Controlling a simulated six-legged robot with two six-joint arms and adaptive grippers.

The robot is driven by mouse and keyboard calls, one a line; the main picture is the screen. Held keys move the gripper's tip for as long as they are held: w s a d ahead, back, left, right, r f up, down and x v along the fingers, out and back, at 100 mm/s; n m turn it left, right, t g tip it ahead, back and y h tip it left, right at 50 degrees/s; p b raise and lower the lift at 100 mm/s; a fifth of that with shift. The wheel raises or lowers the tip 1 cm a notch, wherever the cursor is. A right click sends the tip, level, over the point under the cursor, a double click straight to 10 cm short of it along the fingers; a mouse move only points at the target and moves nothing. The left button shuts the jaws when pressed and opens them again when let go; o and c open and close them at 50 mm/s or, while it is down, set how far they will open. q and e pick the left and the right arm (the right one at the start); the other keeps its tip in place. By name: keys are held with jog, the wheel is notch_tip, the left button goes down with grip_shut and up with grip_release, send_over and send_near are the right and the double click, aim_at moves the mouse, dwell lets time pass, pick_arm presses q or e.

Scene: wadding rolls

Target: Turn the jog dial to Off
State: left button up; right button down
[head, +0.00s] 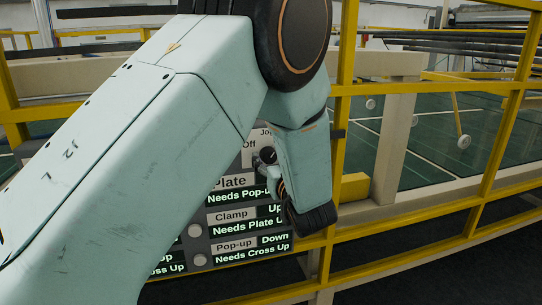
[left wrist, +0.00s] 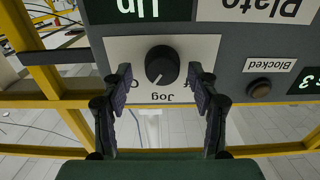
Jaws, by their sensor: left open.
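The jog dial (left wrist: 162,65) is a round black knob on a pale plate labelled Jog (left wrist: 162,97), seen upside down in the left wrist view. Its white pointer mark points down and slightly left there, toward the Jog label side. My left gripper (left wrist: 162,84) is open, with one finger on each side just below the dial and gaps between. The fingertips partly cover the labels at the plate's lower corners. In the head view the dial (head: 268,155) shows beside my left gripper (head: 266,168), near the word Off (head: 249,145). My right gripper is out of view.
The grey control panel (head: 225,232) carries several labels and lit displays, partly hidden by my left arm. A round button (left wrist: 260,89) sits beside the dial plate, under a Blocked label (left wrist: 270,65). Yellow railings (head: 430,210) run around and behind the panel.

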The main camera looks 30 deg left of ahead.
pick_arm(q)
jog(key=shift+w+a+f, duration=0.15)
jog(key=shift+w+a, duration=0.1)
jog(key=shift+a, duration=0.3)
jog(key=shift+s+d+r, duration=0.35)
jog(key=shift+s+d, duration=0.05)
jog(key=shift+d, duration=0.05)
jog(key=c, duration=0.4)
jog(key=shift+w+a+f, duration=0.15)
jog(key=shift+w, duration=0.05)
jog(key=c, duration=0.5)
jog(key=shift+c, duration=1.3)
